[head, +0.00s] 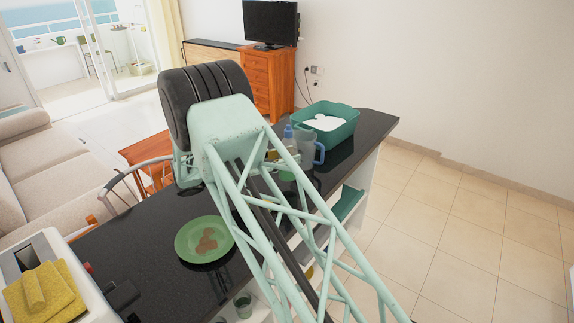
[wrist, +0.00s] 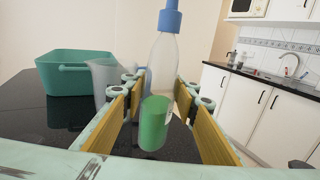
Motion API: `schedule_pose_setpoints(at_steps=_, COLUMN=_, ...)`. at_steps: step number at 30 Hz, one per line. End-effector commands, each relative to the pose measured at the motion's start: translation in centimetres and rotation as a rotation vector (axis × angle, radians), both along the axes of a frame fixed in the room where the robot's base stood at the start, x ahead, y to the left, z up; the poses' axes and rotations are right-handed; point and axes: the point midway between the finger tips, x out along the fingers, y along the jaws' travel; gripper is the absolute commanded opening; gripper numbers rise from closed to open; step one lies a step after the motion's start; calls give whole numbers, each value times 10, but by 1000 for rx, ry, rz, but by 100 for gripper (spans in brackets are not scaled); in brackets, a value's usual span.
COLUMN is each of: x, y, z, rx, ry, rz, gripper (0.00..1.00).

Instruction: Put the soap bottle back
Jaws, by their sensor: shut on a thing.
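The soap bottle (wrist: 160,75) is clear, with a blue cap and green liquid at its bottom. In the wrist view it stands between the yellow-padded fingers of my gripper (wrist: 157,92), which is shut on it, and it leans slightly. In the head view the bottle (head: 289,133) shows partly behind my arm, above the black counter (head: 345,165), near the blue-grey jug. Most of my gripper is hidden there by the arm. I cannot tell whether the bottle's base touches the counter.
A blue-grey jug (head: 306,150) and a teal basin (head: 340,130) with something white in it stand close behind the bottle. A green plate (head: 196,240) with brown pieces lies nearer. A toaster (head: 75,290) with a yellow cloth (head: 48,297) is at lower left.

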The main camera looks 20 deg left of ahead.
Motion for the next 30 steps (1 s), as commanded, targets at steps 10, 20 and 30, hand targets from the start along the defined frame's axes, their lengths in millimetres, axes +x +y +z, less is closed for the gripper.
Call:
schedule_pose_setpoints(at_steps=10, x=2, y=5, z=-25, rx=0, ry=0, rz=0, gripper=14)
schedule_pose_setpoints(at_steps=20, x=2, y=5, z=-35, rx=1, ry=-1, rz=0, gripper=14)
schedule_pose_setpoints(at_steps=30, x=2, y=5, z=-38, rx=0, ry=0, rz=0, gripper=14)
